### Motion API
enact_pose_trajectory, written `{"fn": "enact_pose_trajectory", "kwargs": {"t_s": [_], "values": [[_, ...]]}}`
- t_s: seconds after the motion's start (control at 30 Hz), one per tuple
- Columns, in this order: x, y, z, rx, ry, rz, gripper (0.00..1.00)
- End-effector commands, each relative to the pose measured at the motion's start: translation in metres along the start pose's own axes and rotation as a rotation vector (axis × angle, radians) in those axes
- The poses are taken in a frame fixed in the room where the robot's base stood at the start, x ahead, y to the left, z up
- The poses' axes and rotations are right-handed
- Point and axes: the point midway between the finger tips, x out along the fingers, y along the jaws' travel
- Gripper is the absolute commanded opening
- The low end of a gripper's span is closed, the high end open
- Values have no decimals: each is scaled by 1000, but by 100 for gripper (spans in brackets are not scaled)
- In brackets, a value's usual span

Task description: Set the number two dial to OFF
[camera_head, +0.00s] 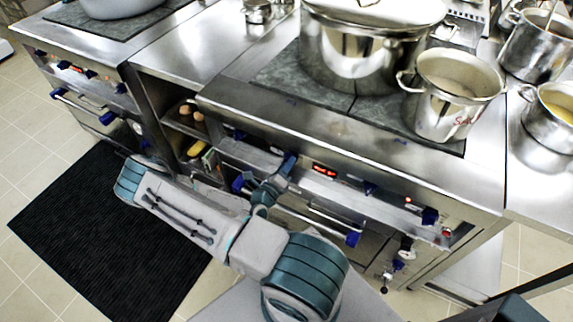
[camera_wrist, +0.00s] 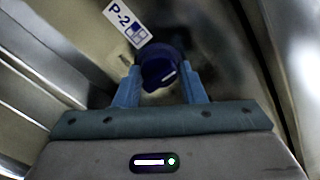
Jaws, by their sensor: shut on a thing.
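The number two dial (camera_wrist: 160,69) is a dark blue round knob on the steel stove front, beside a white label (camera_wrist: 128,22) reading P-2. A short pale line shows on the knob. Its setting marks are not readable. My gripper (camera_wrist: 160,84) has one blue finger on each side of the knob and is shut on it. In the head view my gripper (camera_head: 288,165) is at the front panel of the middle stove (camera_head: 310,140), where it hides the knob.
More blue knobs (camera_head: 429,216) and a red lit display (camera_head: 323,170) sit along the panel. An oven handle (camera_head: 310,217) runs below. A large stockpot (camera_head: 350,60) and a smaller pot (camera_head: 440,112) stand on the stove. A black mat (camera_head: 110,235) lies on the floor.

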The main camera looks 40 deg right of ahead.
Motion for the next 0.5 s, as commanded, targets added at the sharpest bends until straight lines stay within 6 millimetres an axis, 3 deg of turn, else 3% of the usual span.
{"fn": "enact_pose_trajectory", "kwargs": {"t_s": [0.4,0.43,0.5], "values": [[0,1,2,-7,-5,2,14],[0,1,2,-6,-5,2,39],[0,1,2,-6,-4,2,58]]}}
